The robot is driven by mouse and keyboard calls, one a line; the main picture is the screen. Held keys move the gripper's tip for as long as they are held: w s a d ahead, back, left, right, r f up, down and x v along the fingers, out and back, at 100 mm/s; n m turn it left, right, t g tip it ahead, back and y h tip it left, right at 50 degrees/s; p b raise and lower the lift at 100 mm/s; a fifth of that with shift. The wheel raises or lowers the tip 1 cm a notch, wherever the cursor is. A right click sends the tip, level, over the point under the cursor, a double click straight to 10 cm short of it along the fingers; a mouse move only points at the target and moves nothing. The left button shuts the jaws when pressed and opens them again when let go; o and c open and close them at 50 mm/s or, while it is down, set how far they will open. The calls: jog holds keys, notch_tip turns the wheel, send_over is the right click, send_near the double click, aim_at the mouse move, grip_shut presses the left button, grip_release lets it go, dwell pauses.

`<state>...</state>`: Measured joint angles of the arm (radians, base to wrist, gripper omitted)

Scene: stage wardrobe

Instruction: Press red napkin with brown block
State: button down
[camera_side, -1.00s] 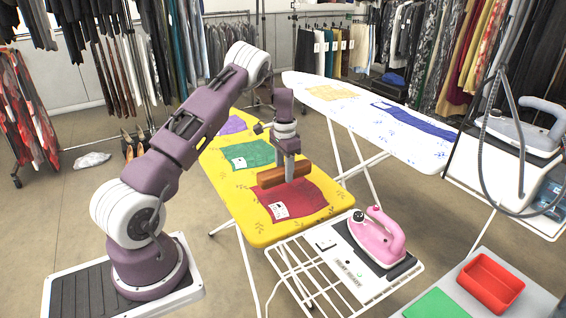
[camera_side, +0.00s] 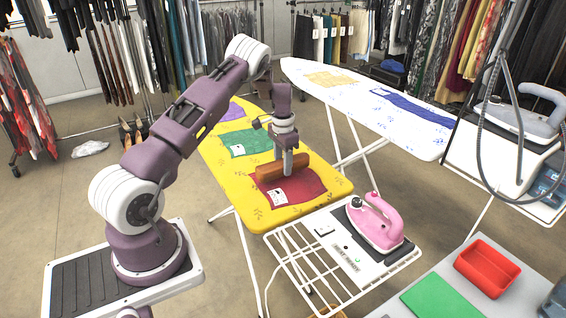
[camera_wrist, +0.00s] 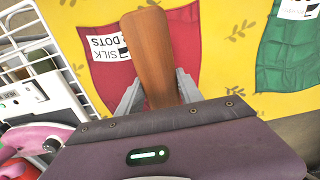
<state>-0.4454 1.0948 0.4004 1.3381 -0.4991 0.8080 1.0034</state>
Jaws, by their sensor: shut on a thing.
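The red napkin (camera_side: 305,187) lies flat on the yellow ironing board (camera_side: 262,220), near its front end. A white label lies at its edge; in the wrist view it reads "SILK DOTS". The brown block (camera_side: 266,172) is a long wooden bar over the napkin's back part. My gripper (camera_side: 288,172) points down and is shut on the block near its middle. In the wrist view the block (camera_wrist: 148,50) crosses over the red napkin (camera_wrist: 95,60) and hides part of it. I cannot tell whether the block touches the cloth.
A green napkin (camera_side: 247,143) and a purple one lie farther back on the board. A pink iron (camera_side: 375,222) stands on a white wire rack (camera_side: 300,262) beyond the front end. A white ironing board (camera_side: 350,100) stands at right.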

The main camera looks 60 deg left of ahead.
jog(key=shift+f, duration=1.4)
jog(key=shift+s+d+f, duration=0.1)
jog(key=shift+d+f, duration=0.05)
dwell(2.9)
jog(key=shift+r, duration=2.1)
jog(key=d+r, duration=0.5)
send_over(292, 188)
jog(key=shift+f, duration=2.75)
jog(key=shift+f, duration=1.75)
